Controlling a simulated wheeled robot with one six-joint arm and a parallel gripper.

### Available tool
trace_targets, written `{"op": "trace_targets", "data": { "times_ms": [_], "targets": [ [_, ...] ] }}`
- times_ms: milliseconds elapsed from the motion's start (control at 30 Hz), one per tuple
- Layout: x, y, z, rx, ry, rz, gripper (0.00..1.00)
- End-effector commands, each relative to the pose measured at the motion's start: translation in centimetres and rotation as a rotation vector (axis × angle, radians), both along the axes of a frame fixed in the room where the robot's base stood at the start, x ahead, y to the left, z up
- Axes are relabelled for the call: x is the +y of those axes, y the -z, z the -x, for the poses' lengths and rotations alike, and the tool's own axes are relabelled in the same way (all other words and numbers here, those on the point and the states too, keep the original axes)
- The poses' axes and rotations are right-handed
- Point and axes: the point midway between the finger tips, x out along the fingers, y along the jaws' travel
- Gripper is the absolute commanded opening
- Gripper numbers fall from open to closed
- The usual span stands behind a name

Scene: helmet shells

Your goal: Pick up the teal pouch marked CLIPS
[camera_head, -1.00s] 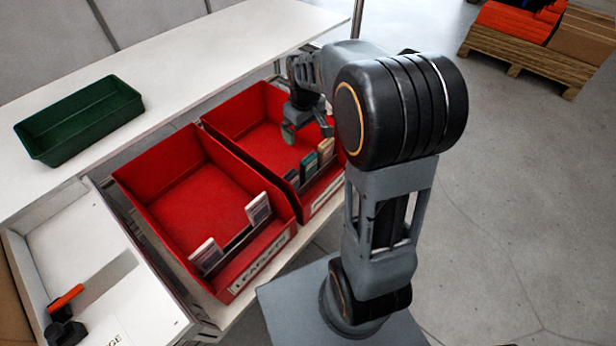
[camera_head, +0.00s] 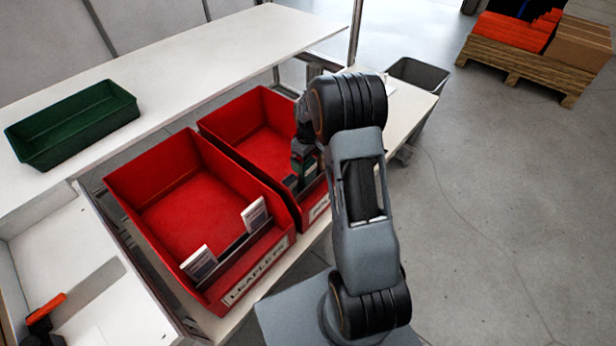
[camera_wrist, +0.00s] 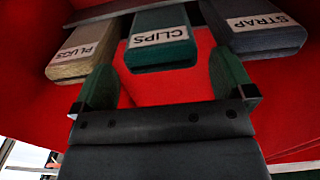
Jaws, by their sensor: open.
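The teal pouch marked CLIPS (camera_wrist: 161,42) stands in the red bin, at the top middle of the wrist view. A tan pouch marked PLUGS (camera_wrist: 84,52) is on its left and a dark blue-grey pouch marked STRAP (camera_wrist: 258,28) on its right. My gripper (camera_wrist: 165,85) is open, with its two green fingers spread apart and nothing between them. The CLIPS pouch lies just beyond the fingertips, roughly centred on the gap. In the head view my gripper (camera_head: 301,160) is low in the right red bin (camera_head: 245,118), and my arm hides most of the pouches.
The left red bin (camera_head: 150,172), labelled LEAFLETS, holds two white packets. A green tray (camera_head: 75,125) sits on the white shelf (camera_head: 215,62) behind. A grey waste bin (camera_head: 420,75) and a pallet with boxes (camera_head: 520,70) stand at the right. The bin walls border my gripper.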

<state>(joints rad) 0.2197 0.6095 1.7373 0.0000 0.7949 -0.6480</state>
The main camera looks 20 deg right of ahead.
Motion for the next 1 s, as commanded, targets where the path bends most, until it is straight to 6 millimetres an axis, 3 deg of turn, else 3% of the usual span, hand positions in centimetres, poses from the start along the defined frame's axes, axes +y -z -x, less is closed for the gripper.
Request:
{"op": "trace_targets", "data": {
  "times_ms": [400, 767, 1000],
  "targets": [
    [0.0, 4.8, 0.0, 0.002, 0.000, 0.000, 1.00],
    [0.0, 5.6, 0.0, 0.000, 0.000, 0.000, 1.00],
    [0.0, 5.6, 0.0, 0.000, 0.000, 0.000, 0.80]
  ]
}}
